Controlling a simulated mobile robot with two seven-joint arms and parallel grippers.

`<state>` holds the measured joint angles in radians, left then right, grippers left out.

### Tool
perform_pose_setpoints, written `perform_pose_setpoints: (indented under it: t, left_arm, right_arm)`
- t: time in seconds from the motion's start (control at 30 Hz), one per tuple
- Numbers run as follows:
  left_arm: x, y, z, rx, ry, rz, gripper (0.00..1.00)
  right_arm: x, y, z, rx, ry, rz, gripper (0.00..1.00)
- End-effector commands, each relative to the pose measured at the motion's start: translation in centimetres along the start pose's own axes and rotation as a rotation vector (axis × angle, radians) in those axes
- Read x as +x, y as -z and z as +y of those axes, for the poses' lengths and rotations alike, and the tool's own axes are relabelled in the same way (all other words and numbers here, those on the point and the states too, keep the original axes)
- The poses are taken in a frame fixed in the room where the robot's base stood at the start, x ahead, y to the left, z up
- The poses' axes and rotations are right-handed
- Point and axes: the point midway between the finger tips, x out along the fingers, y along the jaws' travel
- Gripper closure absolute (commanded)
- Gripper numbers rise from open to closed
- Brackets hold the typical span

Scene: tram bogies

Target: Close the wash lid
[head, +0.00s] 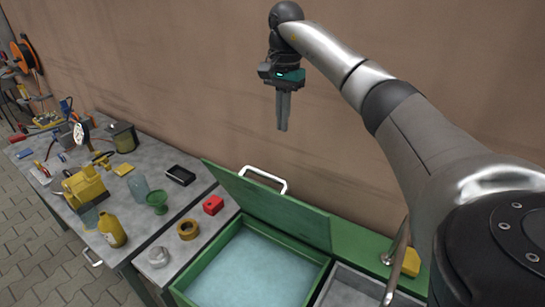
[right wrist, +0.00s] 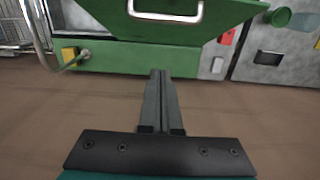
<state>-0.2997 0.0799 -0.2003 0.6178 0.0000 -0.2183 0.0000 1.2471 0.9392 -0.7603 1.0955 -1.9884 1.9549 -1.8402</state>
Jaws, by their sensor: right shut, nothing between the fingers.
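The green wash lid (head: 285,212) stands open, tilted up along the wall side of the green wash basin (head: 207,258), which holds pale blue water. A silver bar handle (head: 268,175) is on the lid's upper edge. In the right wrist view the lid (right wrist: 215,22) and its handle (right wrist: 165,17) show at the top, beyond my fingertips. My right gripper (head: 283,128) is shut and empty, pointing down in the air above the lid, near the wall. It also shows in the right wrist view (right wrist: 160,72), apart from the handle. My left gripper is not in view.
A grey bench left of the basin carries a red block (head: 213,205), a brass ring (head: 188,229), a green funnel (head: 157,202), a yellow bottle (head: 112,231) and several tools. A grey tray (head: 350,290) and a yellow block (head: 411,262) are right of the basin. The brown wall stands behind.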

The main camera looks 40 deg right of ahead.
Motion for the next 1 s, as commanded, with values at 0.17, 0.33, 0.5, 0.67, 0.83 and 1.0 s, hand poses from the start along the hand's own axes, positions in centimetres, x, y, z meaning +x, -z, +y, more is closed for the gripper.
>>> perform_pose_setpoints:
  t: [0.17, 0.33, 0.5, 0.67, 0.83, 1.0]
  left_arm:
    - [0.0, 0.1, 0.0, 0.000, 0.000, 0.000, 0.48]
    - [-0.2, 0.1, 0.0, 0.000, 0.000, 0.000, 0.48]
    - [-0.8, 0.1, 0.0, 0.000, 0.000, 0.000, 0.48]
    - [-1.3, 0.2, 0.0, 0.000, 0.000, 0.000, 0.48]
    - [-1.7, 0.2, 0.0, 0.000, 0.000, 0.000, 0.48]
    - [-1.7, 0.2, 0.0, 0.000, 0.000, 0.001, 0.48]
  right_arm:
    - [3.3, -0.1, 0.1, 0.000, -0.003, -0.002, 1.00]
    - [6.5, -0.1, 0.0, 0.000, -0.003, -0.002, 1.00]
    - [8.7, -0.9, -0.1, -0.004, 0.001, -0.001, 1.00]
    - [9.0, -2.5, -0.1, -0.003, 0.001, -0.001, 1.00]
    - [9.3, -3.6, -0.1, -0.001, 0.002, 0.000, 1.00]
    - [9.4, -4.0, -0.1, 0.000, 0.002, -0.001, 1.00]
